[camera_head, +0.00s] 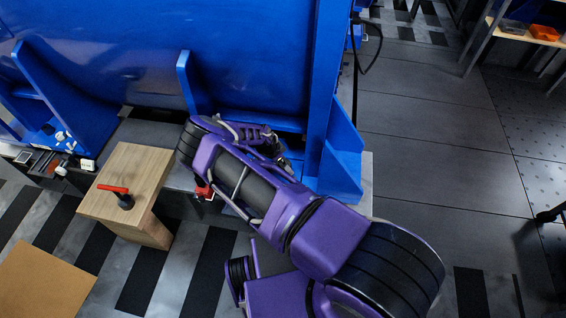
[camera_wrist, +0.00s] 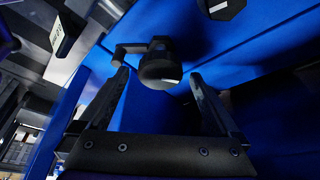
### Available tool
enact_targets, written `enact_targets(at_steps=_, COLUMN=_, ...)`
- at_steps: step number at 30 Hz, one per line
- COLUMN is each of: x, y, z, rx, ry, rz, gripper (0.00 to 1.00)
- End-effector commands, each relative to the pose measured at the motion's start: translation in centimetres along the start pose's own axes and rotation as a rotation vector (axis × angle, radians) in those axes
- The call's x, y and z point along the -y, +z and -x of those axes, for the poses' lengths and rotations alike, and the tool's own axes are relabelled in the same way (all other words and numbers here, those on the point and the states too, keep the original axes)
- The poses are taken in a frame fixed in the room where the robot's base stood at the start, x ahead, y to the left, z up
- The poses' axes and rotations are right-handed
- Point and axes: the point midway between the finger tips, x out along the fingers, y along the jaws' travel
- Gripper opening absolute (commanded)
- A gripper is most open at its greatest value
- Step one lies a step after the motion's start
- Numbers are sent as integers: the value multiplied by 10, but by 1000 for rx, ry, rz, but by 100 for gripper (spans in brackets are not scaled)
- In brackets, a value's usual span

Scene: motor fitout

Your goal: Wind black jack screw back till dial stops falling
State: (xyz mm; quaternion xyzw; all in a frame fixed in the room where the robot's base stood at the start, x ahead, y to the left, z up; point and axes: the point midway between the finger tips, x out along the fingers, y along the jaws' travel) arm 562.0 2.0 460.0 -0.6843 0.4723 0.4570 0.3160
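My gripper (camera_wrist: 159,77) is open in the wrist view, its two dark fingers spread wide. A black round-headed part (camera_wrist: 160,68), which looks like the jack screw, shows between and just beyond the fingertips. It sits beside a thin black bracket (camera_wrist: 130,48), against the blue frame. A gap shows between each finger and this part, and nothing is held. In the head view my purple arm reaches to the foot of the blue frame (camera_head: 250,60) and hides the gripper's tips and the screw. I cannot make out a readable dial face in either view.
A wooden block (camera_head: 150,222) with a red-handled black part (camera_head: 116,192) on top stands left of my arm. A small red item (camera_head: 203,192) is beside the arm. A blue gusset (camera_head: 343,160) rises close on the right. Floor (camera_head: 440,130) to the right is clear.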

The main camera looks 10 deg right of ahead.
Motion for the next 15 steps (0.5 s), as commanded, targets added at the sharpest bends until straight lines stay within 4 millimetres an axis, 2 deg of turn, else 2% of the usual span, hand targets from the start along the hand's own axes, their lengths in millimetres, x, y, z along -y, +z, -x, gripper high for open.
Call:
enact_targets(at_steps=1, x=0, y=0, z=0, rx=0, ry=0, rz=0, gripper=88)
enact_targets(at_steps=2, x=0, y=0, z=0, rx=0, ry=0, rz=0, gripper=83)
enact_targets(at_steps=13, x=0, y=0, z=0, rx=0, ry=0, rz=0, gripper=16)
enact_targets(at_steps=15, x=0, y=0, z=0, rx=0, ry=0, rz=1, gripper=13)
